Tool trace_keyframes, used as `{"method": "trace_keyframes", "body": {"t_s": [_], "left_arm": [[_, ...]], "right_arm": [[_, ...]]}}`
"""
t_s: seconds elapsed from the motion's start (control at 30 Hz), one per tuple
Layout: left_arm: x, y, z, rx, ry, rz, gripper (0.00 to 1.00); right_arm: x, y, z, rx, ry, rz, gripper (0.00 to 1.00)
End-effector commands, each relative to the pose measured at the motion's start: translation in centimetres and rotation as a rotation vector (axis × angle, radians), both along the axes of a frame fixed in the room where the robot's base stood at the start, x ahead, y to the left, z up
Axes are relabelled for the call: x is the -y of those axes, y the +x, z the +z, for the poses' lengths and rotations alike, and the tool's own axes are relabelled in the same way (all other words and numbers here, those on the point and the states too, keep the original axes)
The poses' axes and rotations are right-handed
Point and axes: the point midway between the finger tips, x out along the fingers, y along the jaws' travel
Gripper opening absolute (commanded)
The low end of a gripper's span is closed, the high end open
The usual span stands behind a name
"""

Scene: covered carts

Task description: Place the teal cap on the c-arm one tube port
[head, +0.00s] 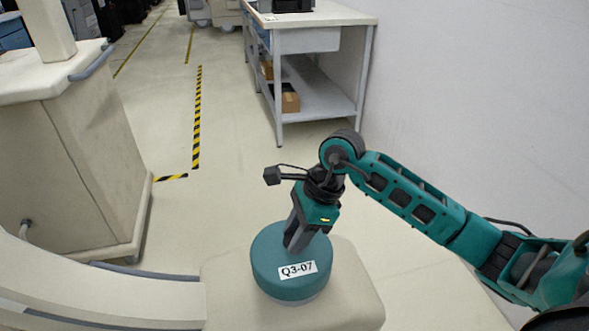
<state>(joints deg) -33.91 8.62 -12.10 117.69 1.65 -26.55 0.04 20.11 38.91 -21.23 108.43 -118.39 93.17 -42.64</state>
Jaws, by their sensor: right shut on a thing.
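The teal cap (272,269) is a round, thick disc with a white label reading "Q3-07" on its side. It sits upright over the cream block at the end of the C-arm (355,285), with a thin pale band under its lower edge. My right gripper (298,246) comes down from above and is shut on the top of the cap. The tube port itself is hidden under the cap. I cannot tell whether the cap rests fully on it. My left gripper is not in view.
The curved C-arm beam (100,290) runs along the lower left. A cream cart (75,165) stands at the left. A white workbench (310,18) with a box on its lower shelf is at the back. A white wall (480,100) is close on the right. The middle floor is clear.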

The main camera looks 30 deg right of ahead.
Motion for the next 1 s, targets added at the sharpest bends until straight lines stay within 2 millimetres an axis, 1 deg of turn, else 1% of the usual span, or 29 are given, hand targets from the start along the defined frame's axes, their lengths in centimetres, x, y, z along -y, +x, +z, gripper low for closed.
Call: {"method": "trace_keyframes", "body": {"t_s": [0.17, 0.3, 0.4, 0.63, 0.8, 0.83, 1.0], "left_arm": [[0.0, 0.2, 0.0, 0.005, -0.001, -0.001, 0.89], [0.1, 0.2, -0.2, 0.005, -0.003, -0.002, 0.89], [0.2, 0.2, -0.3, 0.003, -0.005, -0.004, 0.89], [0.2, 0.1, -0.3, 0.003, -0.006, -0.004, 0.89], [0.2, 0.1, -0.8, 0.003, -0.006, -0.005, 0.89], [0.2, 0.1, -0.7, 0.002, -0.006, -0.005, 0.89], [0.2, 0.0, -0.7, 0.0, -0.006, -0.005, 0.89]], "right_arm": [[0.0, -0.1, -1.4, -0.002, 0.0, 0.001, 0.0], [-0.1, -0.1, -3.7, -0.003, 0.003, -0.001, 0.0], [0.0, 0.0, -4.7, 0.0, 0.0, -0.001, 0.0], [0.0, 0.0, -4.7, 0.001, 0.0, 0.001, 0.0], [0.0, 0.0, -5.3, 0.002, -0.002, 0.001, 0.0], [0.0, 0.0, -5.1, 0.001, -0.001, 0.001, 0.36], [0.0, 0.0, -5.1, 0.0, -0.001, 0.001, 0.53]]}}
